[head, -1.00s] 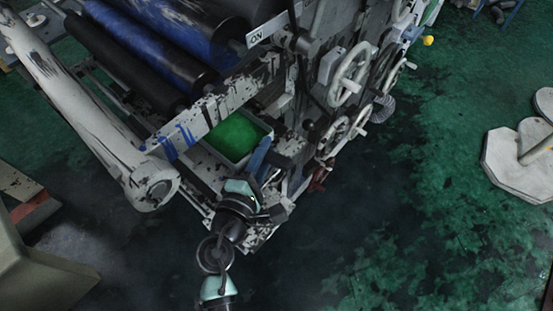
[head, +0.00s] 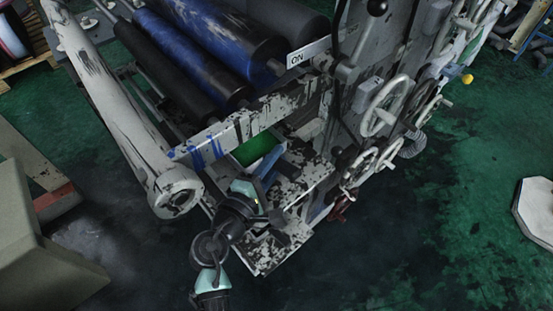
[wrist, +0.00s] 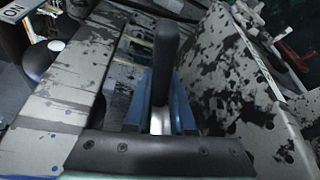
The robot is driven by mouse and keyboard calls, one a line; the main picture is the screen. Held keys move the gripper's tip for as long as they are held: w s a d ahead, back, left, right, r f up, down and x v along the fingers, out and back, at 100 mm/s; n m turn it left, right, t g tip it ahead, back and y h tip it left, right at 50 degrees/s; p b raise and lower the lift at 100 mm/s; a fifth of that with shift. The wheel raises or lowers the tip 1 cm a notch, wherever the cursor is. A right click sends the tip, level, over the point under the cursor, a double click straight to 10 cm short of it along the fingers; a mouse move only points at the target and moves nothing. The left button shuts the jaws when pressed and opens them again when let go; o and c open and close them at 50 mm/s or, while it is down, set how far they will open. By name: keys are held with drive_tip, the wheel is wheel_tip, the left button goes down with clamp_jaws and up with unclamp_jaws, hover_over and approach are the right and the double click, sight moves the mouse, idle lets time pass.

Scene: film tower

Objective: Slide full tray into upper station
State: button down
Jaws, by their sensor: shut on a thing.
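The tray (head: 239,167), filled with bright green, is partly visible in the head view in the opening below the paint-chipped crossbar (head: 255,118). The crossbar, the frame and my arm hide much of it. My gripper (head: 266,172) is at the tray's near end, its blue fingers pointing into the opening. In the wrist view my gripper (wrist: 161,115) is shut on a dark upright bar, seemingly the tray's handle (wrist: 165,60). The green filling does not show there. I cannot tell how deep the tray sits.
Chipped white frame plates (wrist: 245,85) stand close on both sides of my gripper. Handwheels (head: 385,107) stick out on the right. A thick white cylinder (head: 125,120) lies to the left, with blue and black rollers (head: 215,45) behind.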

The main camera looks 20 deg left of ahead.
drive_tip(key=shift+r, duration=0.1)
drive_tip(key=c, duration=0.7)
unclamp_jaws()
drive_tip(key=shift+s, duration=0.1)
drive_tip(key=b+v, duration=0.1)
drive_tip(key=v, duration=1.1)
drive_tip(key=shift+s+a, duration=0.2)
drive_tip(key=shift+s, duration=0.1)
